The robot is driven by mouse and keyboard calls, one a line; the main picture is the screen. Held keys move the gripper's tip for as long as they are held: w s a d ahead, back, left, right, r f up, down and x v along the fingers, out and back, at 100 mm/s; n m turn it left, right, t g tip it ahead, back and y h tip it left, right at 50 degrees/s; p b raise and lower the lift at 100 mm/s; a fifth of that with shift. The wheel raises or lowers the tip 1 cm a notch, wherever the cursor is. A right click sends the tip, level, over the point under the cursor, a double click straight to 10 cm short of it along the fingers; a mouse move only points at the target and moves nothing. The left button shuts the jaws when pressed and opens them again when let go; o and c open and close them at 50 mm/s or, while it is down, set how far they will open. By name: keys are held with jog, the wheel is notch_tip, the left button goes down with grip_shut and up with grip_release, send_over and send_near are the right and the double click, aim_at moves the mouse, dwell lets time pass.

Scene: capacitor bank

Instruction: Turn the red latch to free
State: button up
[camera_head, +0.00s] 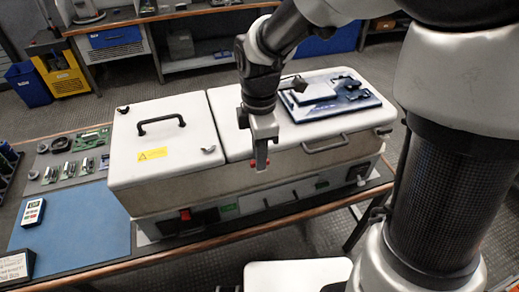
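My gripper (262,153) points down at the front upper edge of the white cabinet (160,187), right of the seam between its two lids. Small red parts (253,163) show on either side of the gripper's tip. They may be the red latch, mostly hidden behind the gripper; I cannot tell its angle or whether the gripper touches it. The fingers appear as one narrow grey shape, so their opening is unclear. A separate red piece (185,214) sits on the cabinet's lower front panel.
The left lid (175,109) has a black handle and a yellow label, and is closed. A blue tray (355,100) with parts lies on the right lid. A front handle (325,146) sticks out right of my gripper. A blue mat (80,228) lies left.

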notch_tip(320, 180, up, 17)
jog(key=p, duration=0.1)
jog(key=shift+r+p, duration=0.2)
jog(key=shift+p, duration=0.2)
jog(key=s+d+r+m+t+p, duration=0.2)
jog(key=s+d+m+t, duration=0.3)
jog(key=s+d+m, duration=0.6)
jog(key=d+m+p, duration=0.1)
jog(key=m, duration=0.8)
jog(key=shift+s+d+r+t, duration=0.15)
jog(key=shift+s+r+t, duration=0.1)
jog(key=shift+s+t, duration=0.05)
jog(key=shift+o, duration=1.3)
